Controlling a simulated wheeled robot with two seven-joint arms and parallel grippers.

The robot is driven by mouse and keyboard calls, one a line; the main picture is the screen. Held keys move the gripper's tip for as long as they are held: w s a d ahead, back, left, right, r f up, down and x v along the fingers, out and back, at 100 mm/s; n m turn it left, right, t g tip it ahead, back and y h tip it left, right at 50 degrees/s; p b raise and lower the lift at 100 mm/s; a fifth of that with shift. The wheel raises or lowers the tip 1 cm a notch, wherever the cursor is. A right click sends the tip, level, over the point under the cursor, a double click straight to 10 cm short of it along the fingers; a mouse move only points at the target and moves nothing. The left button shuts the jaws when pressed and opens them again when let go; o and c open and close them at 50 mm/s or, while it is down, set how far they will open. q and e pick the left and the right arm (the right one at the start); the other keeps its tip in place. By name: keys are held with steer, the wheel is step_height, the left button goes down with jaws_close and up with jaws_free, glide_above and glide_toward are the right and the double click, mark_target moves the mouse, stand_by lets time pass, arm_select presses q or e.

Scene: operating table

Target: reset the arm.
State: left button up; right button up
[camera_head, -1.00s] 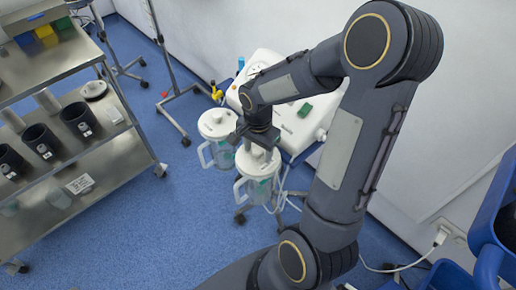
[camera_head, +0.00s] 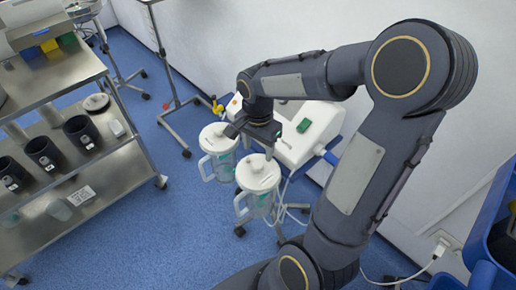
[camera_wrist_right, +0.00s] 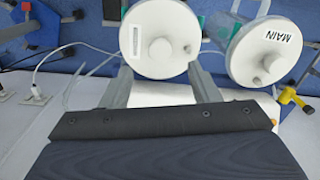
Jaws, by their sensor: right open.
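My right gripper (camera_head: 258,142) is above and behind the front canister, near its white lid. In the right wrist view its two grey fingers (camera_wrist_right: 163,80) are spread apart with nothing clearly held between them. The front canister (camera_head: 258,186) is clear with a white lid and side handle, and stands upright. A second similar canister (camera_head: 218,150) stands behind it to the left. My left gripper is out of view.
A white suction unit (camera_head: 310,130) on a wheeled stand is behind the canisters, against the wall. A steel shelf cart (camera_head: 120,165) with black cups stands left. Blue bins (camera_head: 490,250) are at the lower right. Blue floor (camera_head: 180,220) is open between cart and canisters.

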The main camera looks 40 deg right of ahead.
stand_by(0.3)
steer(key=s+a+r+n+t+y+p, duration=0.2)
steer(key=s+a+r+n+p, duration=0.3)
steer(key=r, duration=0.4)
steer(key=s+a+r+n+t+y+p, duration=0.1)
steer(key=s+a+r+n+t+p, duration=0.2)
steer(key=s+a+r+n+p, duration=0.2)
steer(key=s+r+n+p, duration=0.1)
steer(key=s+r+n, duration=0.2)
steer(key=r, duration=0.1)
steer(key=shift+s+a+r+t+y+p, duration=0.15)
steer(key=shift+r+t+y+p, duration=0.15)
steer(key=shift+y+p, duration=0.1)
